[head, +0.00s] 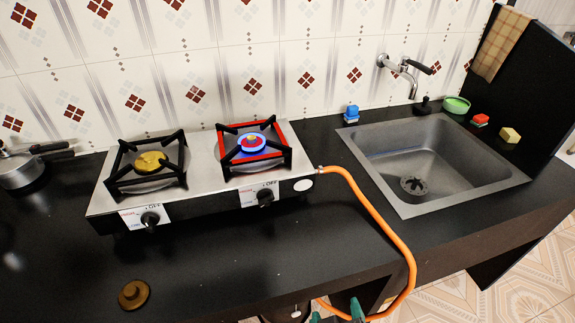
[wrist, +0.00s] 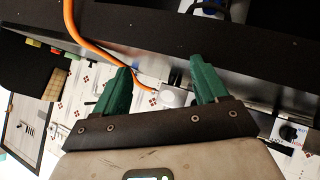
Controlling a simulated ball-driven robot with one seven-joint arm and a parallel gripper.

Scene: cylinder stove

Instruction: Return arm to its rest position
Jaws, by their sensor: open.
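My gripper (head: 338,311) shows only as green fingertips at the bottom edge of the head view, low in front of the counter's front edge and near the orange hose. In the wrist view, my gripper (wrist: 160,64) has its two green fingers spread wide with nothing between them held. The rest of my arm is out of the head view.
A two-burner stove (head: 205,198) stands on the black counter (head: 240,270). Its orange hose (head: 385,228) hangs over the front edge near my fingers. A brown disc (head: 134,294) lies front left. A sink (head: 440,135) is on the right, a pot (head: 22,172) on the left.

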